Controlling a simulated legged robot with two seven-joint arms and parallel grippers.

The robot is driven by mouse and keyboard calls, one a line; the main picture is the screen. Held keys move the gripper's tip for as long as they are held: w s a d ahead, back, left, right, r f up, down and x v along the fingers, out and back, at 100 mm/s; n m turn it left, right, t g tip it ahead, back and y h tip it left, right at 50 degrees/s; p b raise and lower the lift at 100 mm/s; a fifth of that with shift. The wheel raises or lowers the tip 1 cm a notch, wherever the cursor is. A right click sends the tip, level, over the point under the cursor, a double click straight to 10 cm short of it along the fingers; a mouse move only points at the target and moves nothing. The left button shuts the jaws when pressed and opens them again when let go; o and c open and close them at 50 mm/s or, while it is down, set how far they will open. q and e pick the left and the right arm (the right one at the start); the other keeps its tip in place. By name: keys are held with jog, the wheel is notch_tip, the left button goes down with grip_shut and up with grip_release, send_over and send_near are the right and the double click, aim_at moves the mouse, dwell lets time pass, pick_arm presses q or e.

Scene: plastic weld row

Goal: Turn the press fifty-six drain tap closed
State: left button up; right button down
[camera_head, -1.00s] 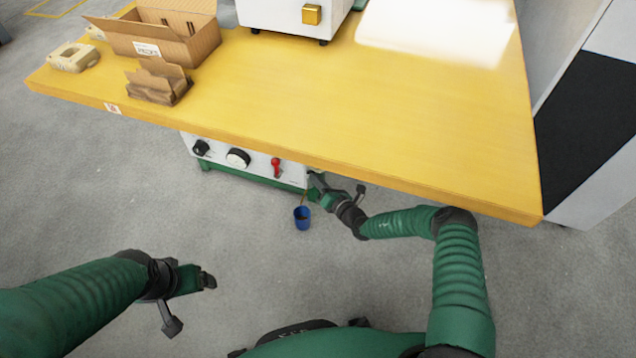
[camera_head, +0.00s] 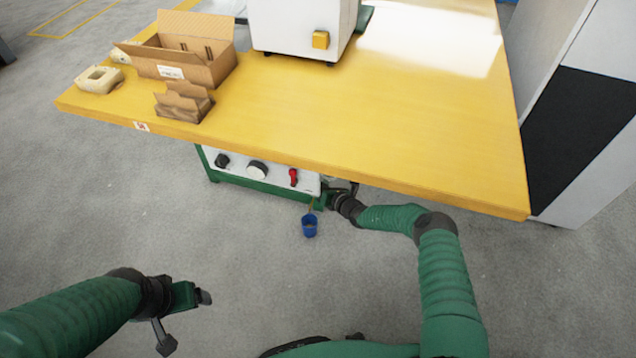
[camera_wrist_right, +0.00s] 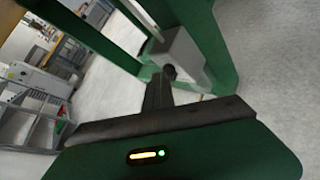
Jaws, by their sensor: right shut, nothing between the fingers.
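My right gripper (camera_head: 328,199) is at that right end, partly hidden there. In the right wrist view its shut, empty fingers (camera_wrist_right: 158,92) point at a dark round part (camera_wrist_right: 169,72) below a grey block (camera_wrist_right: 180,50). I cannot tell the tap's position. My left gripper (camera_head: 204,297) hangs over bare floor, jaws unclear.
A white cabinet stands right. Floor in front is clear.

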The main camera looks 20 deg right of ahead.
jog(key=shift+w+a+r+p, duration=0.5)
jog(key=shift+w+r+p, duration=0.25)
jog(key=shift+p, duration=0.05)
jog(key=shift+w+a, duration=0.1)
jog(key=shift+a, duration=0.1)
jog(key=shift+f, duration=0.1)
dwell(0.4)
jog(key=shift+s+a+r+p, duration=0.1)
jog(key=shift+s+r+p, duration=0.1)
jog(key=shift+r+p, duration=0.8)
